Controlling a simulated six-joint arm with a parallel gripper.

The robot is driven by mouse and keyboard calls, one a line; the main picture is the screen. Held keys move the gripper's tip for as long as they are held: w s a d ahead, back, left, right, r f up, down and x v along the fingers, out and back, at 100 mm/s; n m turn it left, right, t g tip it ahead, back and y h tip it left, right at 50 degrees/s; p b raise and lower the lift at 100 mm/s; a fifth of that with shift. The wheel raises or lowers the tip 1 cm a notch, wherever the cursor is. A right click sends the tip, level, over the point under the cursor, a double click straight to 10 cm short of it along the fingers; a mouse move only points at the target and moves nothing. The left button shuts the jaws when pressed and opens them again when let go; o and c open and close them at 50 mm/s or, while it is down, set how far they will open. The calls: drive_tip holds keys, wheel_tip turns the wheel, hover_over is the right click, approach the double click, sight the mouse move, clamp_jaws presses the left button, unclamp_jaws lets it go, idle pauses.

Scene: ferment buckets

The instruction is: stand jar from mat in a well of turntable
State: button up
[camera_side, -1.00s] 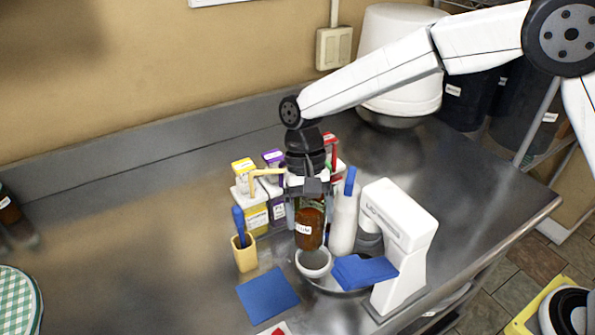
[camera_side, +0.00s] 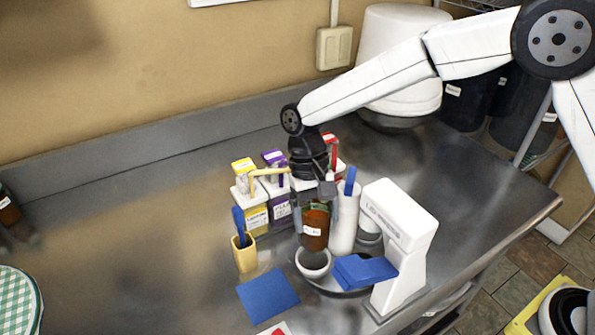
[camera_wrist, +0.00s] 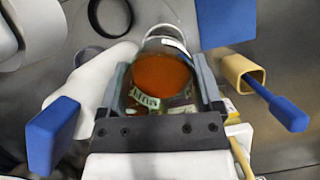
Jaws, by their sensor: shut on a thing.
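My gripper (camera_side: 314,212) is shut on an amber jar (camera_side: 314,238) with a white label. It holds the jar upright or nearly so, above and just behind a white ring-shaped cup (camera_side: 313,272) at the turntable's edge. In the wrist view the jar (camera_wrist: 160,80) sits between both fingers. The turntable (camera_side: 330,287) is a grey disc, mostly hidden by the cup, a blue folded-looking piece (camera_side: 362,271) and the white machine. A bare blue mat (camera_side: 268,296) lies on the counter left of the turntable. Whether the jar's base touches the cup is unclear.
A white machine (camera_side: 400,235) stands right of the turntable. A yellow holder with a blue tool (camera_side: 244,252) and several labelled boxes (camera_side: 255,210) stand left and behind.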

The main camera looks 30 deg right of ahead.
drive_tip(key=shift+f, duration=1.85)
drive_tip(key=shift+f, duration=0.95)
idle(2.8)
drive_tip(key=o, duration=1.3)
drive_tip(key=shift+r, duration=4)
